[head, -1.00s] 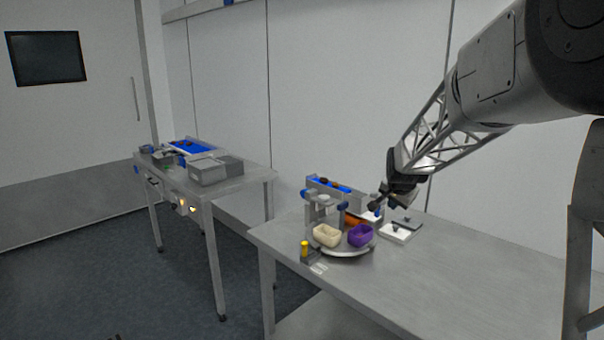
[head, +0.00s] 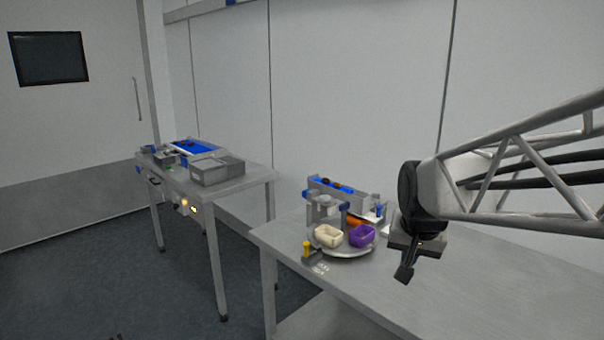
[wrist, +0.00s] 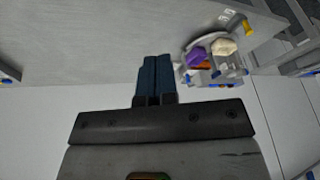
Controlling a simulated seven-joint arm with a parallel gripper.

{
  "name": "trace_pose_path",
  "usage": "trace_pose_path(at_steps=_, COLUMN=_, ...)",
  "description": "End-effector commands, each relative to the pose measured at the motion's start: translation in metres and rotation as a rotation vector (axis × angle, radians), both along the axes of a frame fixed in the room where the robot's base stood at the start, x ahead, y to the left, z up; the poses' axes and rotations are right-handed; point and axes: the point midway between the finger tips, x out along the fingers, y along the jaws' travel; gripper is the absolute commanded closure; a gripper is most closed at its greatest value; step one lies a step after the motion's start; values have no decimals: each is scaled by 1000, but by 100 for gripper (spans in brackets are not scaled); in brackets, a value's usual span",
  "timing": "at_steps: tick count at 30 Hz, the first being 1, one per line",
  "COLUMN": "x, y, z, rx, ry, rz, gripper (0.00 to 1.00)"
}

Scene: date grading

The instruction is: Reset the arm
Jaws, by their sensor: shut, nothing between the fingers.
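My gripper (head: 404,273) hangs over the near table (head: 350,303), to the right of the round turntable (head: 343,249), with clear space between them. In the wrist view my gripper's two dark blue fingers (wrist: 154,62) lie side by side, shut with nothing between them. A cream bowl (head: 327,236) and a purple bowl (head: 361,236) sit on the turntable. Both bowls also show in the wrist view, to the right of the fingers.
A small conveyor with a blue belt (head: 340,188) and dark items stands behind the turntable. A yellow-topped post (head: 306,249) stands at its front left. A second table with grey bins (head: 209,171) is at the left. The near table's front right is bare.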

Motion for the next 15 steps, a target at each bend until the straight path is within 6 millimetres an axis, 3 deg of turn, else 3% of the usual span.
trace_pose_path(at_steps=3, x=-39, y=6, z=-4, rx=-15, ry=24, rz=54, gripper=100)
trace_pose_path(at_steps=15, x=-154, y=20, z=-29, rx=-58, ry=109, rz=228, gripper=100)
